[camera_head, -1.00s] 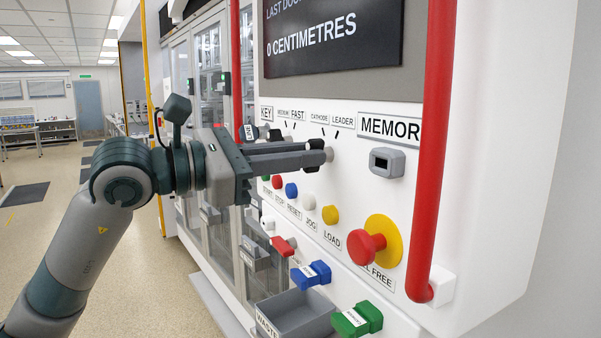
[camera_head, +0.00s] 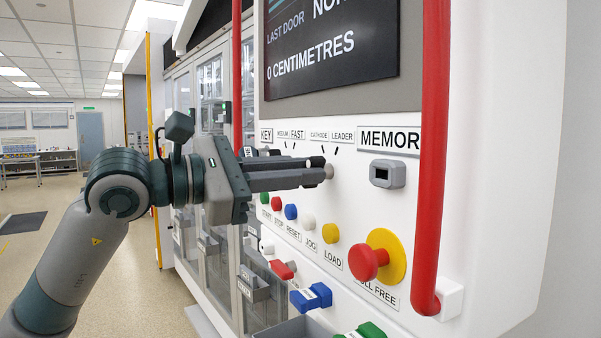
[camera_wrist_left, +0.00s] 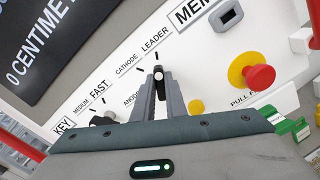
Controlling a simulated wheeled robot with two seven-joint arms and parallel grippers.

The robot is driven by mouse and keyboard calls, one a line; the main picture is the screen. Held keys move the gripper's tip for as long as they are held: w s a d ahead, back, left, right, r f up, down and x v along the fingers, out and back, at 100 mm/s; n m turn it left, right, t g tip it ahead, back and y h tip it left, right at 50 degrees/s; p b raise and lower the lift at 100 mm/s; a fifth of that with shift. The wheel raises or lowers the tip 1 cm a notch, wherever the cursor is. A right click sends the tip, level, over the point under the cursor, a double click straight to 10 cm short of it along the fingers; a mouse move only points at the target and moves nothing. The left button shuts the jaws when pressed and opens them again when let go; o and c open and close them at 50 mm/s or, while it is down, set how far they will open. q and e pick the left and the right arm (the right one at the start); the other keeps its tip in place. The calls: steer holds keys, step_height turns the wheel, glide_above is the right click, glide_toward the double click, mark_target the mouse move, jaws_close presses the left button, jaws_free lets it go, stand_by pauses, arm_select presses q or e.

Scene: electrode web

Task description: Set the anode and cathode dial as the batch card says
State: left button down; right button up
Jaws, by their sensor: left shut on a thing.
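The anode and cathode dial (camera_head: 329,171) is a small grey knob on the white panel, under the CATHODE and LEADER labels. My left gripper (camera_head: 318,172) comes in from the left with its long fingers shut on this dial. In the left wrist view, the dial (camera_wrist_left: 158,76) shows between the fingertips of the left gripper (camera_wrist_left: 157,88). The ANODE label is partly hidden behind a finger there. The fingers hide much of the dial, so I cannot tell its exact setting. No batch card can be made out. My right gripper is not in view.
A red mushroom button (camera_head: 368,262) on a yellow disc sits lower right of the dial. A row of coloured buttons, such as the yellow one (camera_head: 331,233), runs below. A red vertical rail (camera_head: 431,160) stands at the right. A dark screen (camera_head: 330,45) is above.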

arm_select(q)
steer(key=c, duration=1.8)
jaws_free()
steer(key=shift+s+a, duration=0.1)
steer(key=shift+a, duration=0.05)
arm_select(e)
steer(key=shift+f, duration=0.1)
